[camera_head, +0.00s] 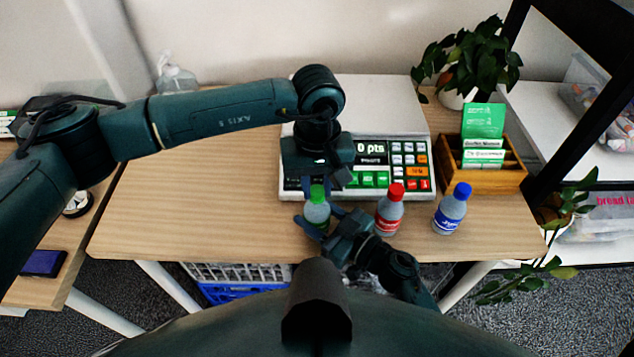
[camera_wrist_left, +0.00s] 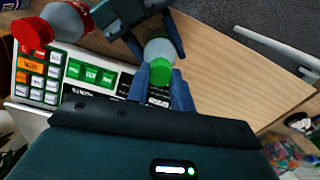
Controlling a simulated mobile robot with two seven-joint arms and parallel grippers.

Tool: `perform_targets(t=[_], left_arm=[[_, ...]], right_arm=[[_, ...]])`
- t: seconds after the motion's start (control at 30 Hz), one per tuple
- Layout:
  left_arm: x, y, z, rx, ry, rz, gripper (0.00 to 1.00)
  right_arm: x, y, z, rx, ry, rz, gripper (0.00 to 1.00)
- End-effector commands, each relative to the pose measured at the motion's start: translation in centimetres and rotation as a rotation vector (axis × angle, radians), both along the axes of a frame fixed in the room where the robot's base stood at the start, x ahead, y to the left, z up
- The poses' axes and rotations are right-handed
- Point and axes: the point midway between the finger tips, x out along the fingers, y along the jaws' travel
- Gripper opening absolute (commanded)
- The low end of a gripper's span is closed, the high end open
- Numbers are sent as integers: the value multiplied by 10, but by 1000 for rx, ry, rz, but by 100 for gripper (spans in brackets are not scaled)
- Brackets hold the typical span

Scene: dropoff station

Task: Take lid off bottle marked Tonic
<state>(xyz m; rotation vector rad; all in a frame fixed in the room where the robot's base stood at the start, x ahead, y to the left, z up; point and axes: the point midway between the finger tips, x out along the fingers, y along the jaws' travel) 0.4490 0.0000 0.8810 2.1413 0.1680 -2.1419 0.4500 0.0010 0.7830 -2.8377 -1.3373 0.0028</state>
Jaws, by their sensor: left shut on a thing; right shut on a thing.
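A bottle (camera_head: 317,213) with a green lid (camera_head: 317,194) stands at the front edge of the scale. My left gripper (camera_head: 319,187) comes down from above with its fingers shut on the green lid. In the left wrist view the fingers lie on both sides of that lid (camera_wrist_left: 161,70). My right gripper (camera_head: 322,222) is shut on the body of the same bottle from the front right. A red-lidded bottle (camera_head: 389,212) and a blue-lidded bottle (camera_head: 451,212) stand to its right. I cannot read the green-lidded bottle's label, so I cannot tell whether it says Tonic.
A scale with a keypad and "0 pts" display (camera_head: 395,165) stands behind the bottles. A wooden box of cards (camera_head: 497,179) and a potted plant (camera_head: 465,60) are at the back right. The wooden table (camera_head: 200,200) is clear on the left.

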Motion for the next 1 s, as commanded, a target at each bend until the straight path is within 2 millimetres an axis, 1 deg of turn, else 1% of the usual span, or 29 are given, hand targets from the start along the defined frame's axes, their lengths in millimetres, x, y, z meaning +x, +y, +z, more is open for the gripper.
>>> perform_targets(t=[0.03, 0.1, 1.0], left_arm=[[0, 0, 0, 0, -1, 104, 0], [0, 0, 0, 1, -1, 259, 0], [0, 0, 1, 5, -2, 2257, 0]], right_arm=[[0, 0, 0, -1, 1, 0, 0], [0, 0, -1, 0, 1, 0, 0], [0, 0, -1, 0, 1, -1, 0]])
